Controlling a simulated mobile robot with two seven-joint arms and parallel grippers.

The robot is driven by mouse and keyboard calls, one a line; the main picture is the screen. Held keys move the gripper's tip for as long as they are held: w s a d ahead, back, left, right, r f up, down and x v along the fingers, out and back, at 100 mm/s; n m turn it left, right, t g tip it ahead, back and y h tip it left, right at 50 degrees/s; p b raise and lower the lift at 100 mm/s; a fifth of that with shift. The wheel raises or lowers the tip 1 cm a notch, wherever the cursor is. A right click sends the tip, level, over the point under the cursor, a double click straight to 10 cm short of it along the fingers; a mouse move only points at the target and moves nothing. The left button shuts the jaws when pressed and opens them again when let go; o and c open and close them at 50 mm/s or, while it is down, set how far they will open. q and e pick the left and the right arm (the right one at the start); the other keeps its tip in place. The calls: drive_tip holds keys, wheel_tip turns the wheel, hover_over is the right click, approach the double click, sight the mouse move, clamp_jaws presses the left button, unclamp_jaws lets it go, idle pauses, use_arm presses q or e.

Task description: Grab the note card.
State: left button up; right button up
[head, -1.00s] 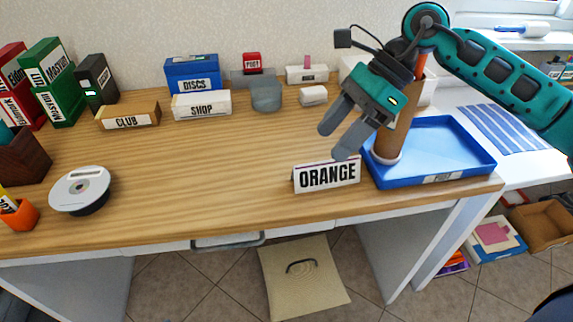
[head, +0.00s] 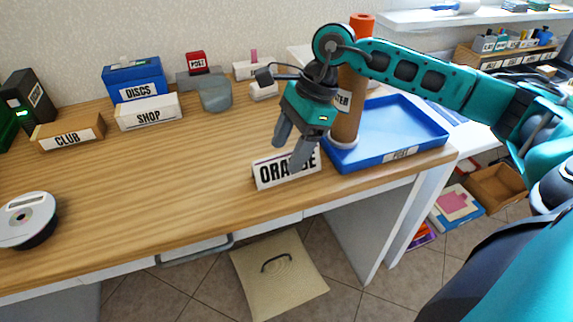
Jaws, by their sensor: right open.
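A white folded card reading ORANGE (head: 268,175) stands upright near the front right of the wooden desk; it looks like the note card. My right gripper (head: 289,147) is open with its fingers pointing down at the card. One finger covers the middle letters of the word. The other finger is just above and behind the card's top edge. Nothing is held, and I cannot tell whether a finger touches the card. My left gripper is not in view.
A blue tray (head: 400,128) and a brown tube (head: 347,110) stand close to the card's right. Boxes marked SHOP (head: 149,113), CLUB (head: 68,133) and DISCS (head: 135,80) stand toward the back left. The desk left of the card is clear.

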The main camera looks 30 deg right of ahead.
sight(283, 160)
drive_tip(key=x, duration=0.3)
drive_tip(key=shift+w+f, duration=0.15)
drive_tip(key=shift+f, duration=0.1)
drive_tip(key=c, duration=1.1)
